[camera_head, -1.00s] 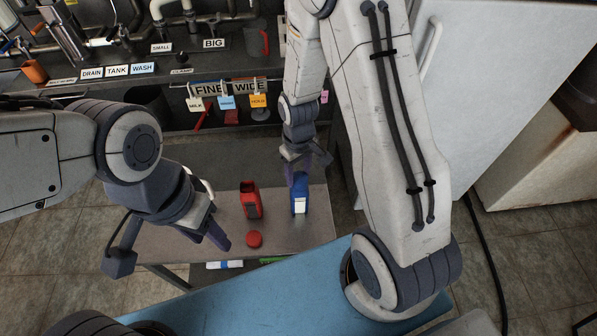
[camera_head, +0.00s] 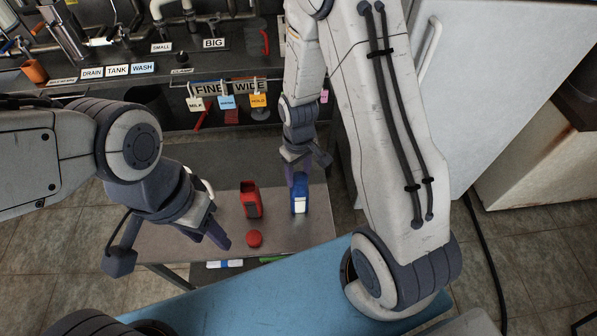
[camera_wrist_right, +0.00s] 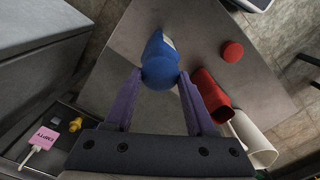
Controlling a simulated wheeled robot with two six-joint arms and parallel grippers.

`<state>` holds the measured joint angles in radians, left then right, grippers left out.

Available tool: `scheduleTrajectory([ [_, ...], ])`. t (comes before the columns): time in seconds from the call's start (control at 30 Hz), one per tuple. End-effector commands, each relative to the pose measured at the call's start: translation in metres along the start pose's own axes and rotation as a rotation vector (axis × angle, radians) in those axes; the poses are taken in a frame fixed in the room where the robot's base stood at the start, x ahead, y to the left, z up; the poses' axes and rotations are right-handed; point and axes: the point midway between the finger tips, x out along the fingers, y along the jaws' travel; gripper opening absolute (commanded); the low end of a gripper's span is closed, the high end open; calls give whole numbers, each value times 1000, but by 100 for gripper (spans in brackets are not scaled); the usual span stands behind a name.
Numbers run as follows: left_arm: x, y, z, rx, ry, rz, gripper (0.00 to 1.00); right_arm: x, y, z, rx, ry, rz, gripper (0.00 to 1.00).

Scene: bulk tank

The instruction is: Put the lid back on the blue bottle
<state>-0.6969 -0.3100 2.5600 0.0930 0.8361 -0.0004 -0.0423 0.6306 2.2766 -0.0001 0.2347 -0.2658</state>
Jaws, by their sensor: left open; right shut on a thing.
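The blue bottle (camera_head: 299,204) stands upright on the metal table, a pale label on its side. My right gripper (camera_wrist_right: 160,76) is over its top, shut on the round blue lid (camera_wrist_right: 158,78). In the right wrist view the bottle (camera_wrist_right: 157,47) shows just beyond the lid. Lid and bottle overlap there, so I cannot tell whether the lid is seated or slightly above the neck. My left gripper (camera_head: 219,232) is open and empty, left of the bottles, near the table's front.
An open red bottle (camera_head: 250,201) stands left of the blue one. Its red lid (camera_head: 254,239) lies in front. A white container (camera_wrist_right: 254,140) is beside the red bottle in the wrist view. The table's (camera_head: 310,232) right front corner is clear.

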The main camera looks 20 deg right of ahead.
Motion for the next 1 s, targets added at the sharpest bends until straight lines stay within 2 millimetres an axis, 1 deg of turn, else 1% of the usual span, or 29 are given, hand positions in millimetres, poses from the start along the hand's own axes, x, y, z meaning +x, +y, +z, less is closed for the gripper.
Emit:
scheduleTrajectory([
  [0.9, -2, 0, 0, 0, 0, 0, 48, 0, 0, 0, 0, 1, 0, 5],
  [0.93, -2, 0, 0, 0, 0, 0, 48, 0, 0, 0, 0, 1, 0, 67],
  [1.0, -2, 0, 0, 0, 0, 0, 48, 0, 0, 0, 0, 1, 0, 91],
])
